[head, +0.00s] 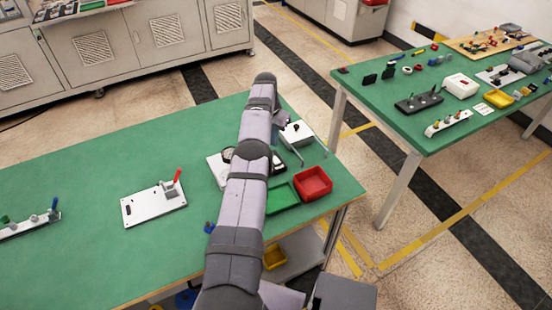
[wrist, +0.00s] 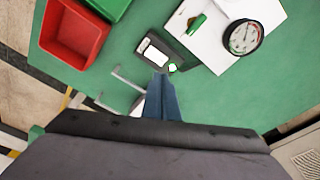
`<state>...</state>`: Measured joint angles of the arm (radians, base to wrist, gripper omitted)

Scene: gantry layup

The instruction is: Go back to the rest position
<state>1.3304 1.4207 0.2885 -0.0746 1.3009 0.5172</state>
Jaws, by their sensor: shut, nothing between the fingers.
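My gripper (wrist: 162,100) shows in the wrist view as blue fingers closed together, with nothing between them. It points down over the green workbench (wrist: 215,100), near a dark device with a light screen (wrist: 155,50). The gap between the fingertips and the bench is hard to judge. In the head view my arm reaches across the green workbench (head: 85,180) to its far right part, and the fingers are mostly hidden behind it.
Red bin (head: 313,183) and green bin (head: 282,197) stand right of my arm. A white plate with a red lever (head: 150,206) is left. A second green table (head: 385,110) stands right.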

